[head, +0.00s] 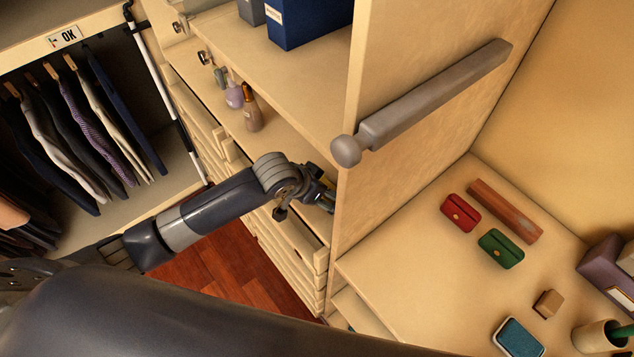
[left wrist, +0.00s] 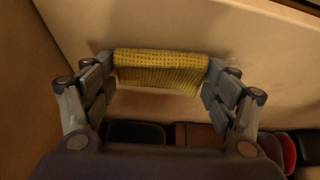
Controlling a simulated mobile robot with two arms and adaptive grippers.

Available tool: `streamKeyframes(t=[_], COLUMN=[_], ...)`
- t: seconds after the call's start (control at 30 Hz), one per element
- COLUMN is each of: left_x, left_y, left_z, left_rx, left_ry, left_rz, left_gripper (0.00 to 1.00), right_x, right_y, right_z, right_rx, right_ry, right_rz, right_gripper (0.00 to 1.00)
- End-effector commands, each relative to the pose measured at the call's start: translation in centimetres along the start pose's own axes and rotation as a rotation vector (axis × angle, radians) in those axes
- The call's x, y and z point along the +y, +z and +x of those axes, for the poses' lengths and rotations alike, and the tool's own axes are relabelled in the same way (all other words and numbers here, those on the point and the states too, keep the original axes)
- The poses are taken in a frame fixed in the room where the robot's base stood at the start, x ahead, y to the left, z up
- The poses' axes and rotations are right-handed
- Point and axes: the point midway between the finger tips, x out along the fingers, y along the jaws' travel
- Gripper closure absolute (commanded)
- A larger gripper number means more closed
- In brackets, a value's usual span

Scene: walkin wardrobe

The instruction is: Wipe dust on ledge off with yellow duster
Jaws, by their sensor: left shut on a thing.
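My left gripper (head: 326,197) reaches in beside the front edge of the upright wooden panel, at the open shelf unit. In the left wrist view the gripper (left wrist: 160,85) is shut on a yellow textured duster (left wrist: 160,72), which spans the space between its two fingers. The duster lies close against a pale ledge surface (left wrist: 270,45); I cannot tell if it touches. A faint whitish patch, possibly dust, shows just right of the duster. In the head view the duster is hidden by the gripper and panel. My right gripper is not in view.
Bottles (head: 252,108) stand on the shelf behind my left arm, with a blue box (head: 306,20) above. A grey bar (head: 435,95) sticks out from the panel. Red (head: 461,212) and green (head: 501,248) purses lie on the right counter. Clothes hang at left.

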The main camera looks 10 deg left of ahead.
Motion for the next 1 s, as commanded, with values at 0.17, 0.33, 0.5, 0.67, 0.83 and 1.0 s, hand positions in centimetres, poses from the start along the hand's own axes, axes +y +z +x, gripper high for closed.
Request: streamKeyframes(t=[0.17,0.33,0.5,0.67,0.83,1.0], left_x=[1.2,1.2,0.4,-1.0,-2.5,-3.0], left_y=[0.5,0.4,0.3,0.0,-0.2,-0.3], left_z=[0.1,-0.1,0.0,-0.1,0.0,0.0], left_rx=[-0.009,-0.009,-0.009,-0.007,-0.005,-0.004], left_ry=[0.004,0.003,-0.001,-0.002,-0.002,0.000], left_rz=[0.000,0.000,-0.001,-0.001,-0.001,-0.001], left_gripper=[0.41,0.41,0.41,0.41,0.41,0.41], right_x=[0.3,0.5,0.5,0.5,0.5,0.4], right_y=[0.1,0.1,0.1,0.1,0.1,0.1], right_z=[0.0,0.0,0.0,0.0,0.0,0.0], right_rx=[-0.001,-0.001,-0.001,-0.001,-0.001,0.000], right_ry=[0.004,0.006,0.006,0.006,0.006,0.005], right_rz=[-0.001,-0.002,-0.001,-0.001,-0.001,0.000], right_gripper=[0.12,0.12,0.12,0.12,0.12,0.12])
